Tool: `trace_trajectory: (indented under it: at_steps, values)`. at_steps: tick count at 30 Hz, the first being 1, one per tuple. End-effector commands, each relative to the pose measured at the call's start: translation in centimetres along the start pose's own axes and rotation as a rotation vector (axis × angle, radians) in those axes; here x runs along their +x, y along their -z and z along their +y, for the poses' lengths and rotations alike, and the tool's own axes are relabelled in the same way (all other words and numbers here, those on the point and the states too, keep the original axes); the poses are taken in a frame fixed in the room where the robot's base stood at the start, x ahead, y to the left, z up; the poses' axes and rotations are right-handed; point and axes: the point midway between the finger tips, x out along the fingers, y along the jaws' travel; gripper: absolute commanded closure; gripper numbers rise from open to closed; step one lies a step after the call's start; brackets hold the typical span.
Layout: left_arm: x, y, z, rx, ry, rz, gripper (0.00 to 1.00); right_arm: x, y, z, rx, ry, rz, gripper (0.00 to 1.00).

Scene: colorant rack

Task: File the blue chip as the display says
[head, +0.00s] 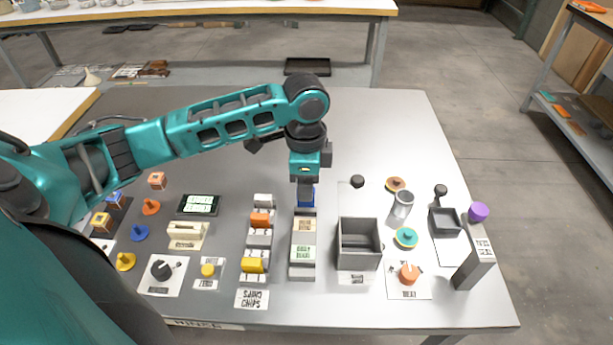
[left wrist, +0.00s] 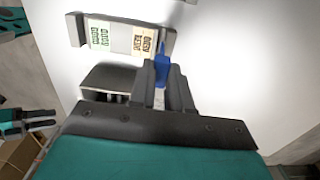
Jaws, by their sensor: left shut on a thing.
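My left gripper (head: 306,182) is shut on the blue chip (head: 307,197), which it holds upright at the far end of a narrow grey rack (head: 302,274). The rack bears a cream label and a green label. In the left wrist view the chip (left wrist: 161,69) sits between the fingers, its tip close to the cream-label end of the rack (left wrist: 77,30). I cannot tell whether the chip touches the rack. A teal and black pronged part (left wrist: 38,120), perhaps my right gripper, shows small in the left wrist view.
Left of the rack is a chip row with an orange chip (head: 260,219) and a yellow chip (head: 254,265). An open grey bin (head: 358,257) stands close on the right. Knobs, a metal cup (head: 403,204) and a small tray (head: 445,220) lie around. The table's far middle is clear.

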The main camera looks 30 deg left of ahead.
Motion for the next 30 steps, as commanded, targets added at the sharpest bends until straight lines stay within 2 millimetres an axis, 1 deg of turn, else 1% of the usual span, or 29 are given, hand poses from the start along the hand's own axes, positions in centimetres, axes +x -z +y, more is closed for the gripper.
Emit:
trace_trajectory:
  at_steps: [9,21,30]
  values:
    - [0.1,0.0,0.0,0.000,0.001,-0.001,1.00,-0.1,-0.2,-0.1,0.001,0.002,-0.004,0.48]
    - [1.4,0.0,0.0,0.000,0.001,0.000,1.00,-0.1,-0.1,-0.2,0.005,0.002,-0.003,0.48]
    - [1.5,0.0,0.0,0.000,0.001,-0.001,1.00,-0.1,-0.1,-0.2,0.006,0.002,-0.003,0.48]
